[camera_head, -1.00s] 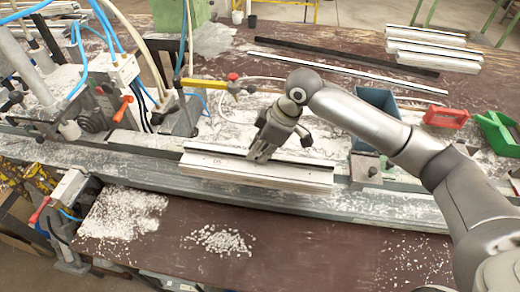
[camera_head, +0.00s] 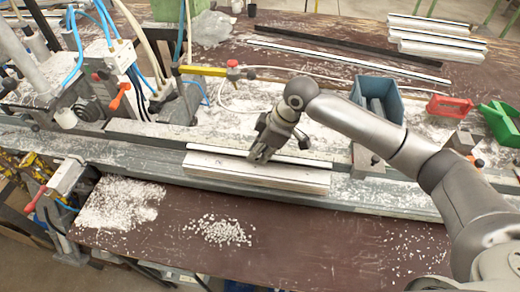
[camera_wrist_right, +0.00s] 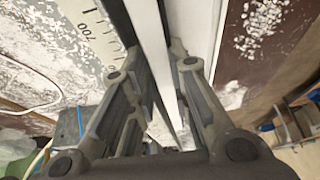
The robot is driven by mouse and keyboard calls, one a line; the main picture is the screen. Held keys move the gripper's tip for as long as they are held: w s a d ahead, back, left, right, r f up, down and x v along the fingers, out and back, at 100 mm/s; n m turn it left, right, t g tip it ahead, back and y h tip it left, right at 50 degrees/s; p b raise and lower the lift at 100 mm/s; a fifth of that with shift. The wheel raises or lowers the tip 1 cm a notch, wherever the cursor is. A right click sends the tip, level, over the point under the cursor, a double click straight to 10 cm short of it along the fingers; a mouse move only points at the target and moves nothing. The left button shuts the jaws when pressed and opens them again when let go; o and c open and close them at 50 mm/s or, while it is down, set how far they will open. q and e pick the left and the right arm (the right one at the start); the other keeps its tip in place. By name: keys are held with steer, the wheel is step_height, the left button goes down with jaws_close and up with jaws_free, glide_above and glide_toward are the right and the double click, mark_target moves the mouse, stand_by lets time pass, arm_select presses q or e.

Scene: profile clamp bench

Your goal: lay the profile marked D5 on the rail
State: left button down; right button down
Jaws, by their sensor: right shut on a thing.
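A pale profile (camera_head: 225,170) lies lengthwise along the grey rail (camera_head: 400,200), its long front face toward me. My right gripper (camera_head: 262,155) points down and is shut on this profile near its middle. In the right wrist view the profile (camera_wrist_right: 158,55) runs as a white strip with a dark side between the two fingers of the gripper (camera_wrist_right: 165,110). I cannot tell whether its underside touches the rail. No D5 mark is readable. My left gripper is not in view.
A clamp device with blue hoses (camera_head: 110,75) stands on the left. Behind are a blue bin (camera_head: 400,105), red (camera_head: 450,105) and green (camera_head: 500,122) trays, and several stacked profiles (camera_head: 440,45). White chips (camera_head: 222,230) lie in front. The front right bench is mostly clear.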

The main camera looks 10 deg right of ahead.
steer(key=shift+f, duration=0.15)
stand_by(0.3)
steer(key=c, duration=1.3)
jaws_free()
steer(key=shift+f, duration=0.15)
steer(key=shift+d, duration=0.1)
steer(key=v, duration=1.2)
steer(key=shift+s, duration=0.1)
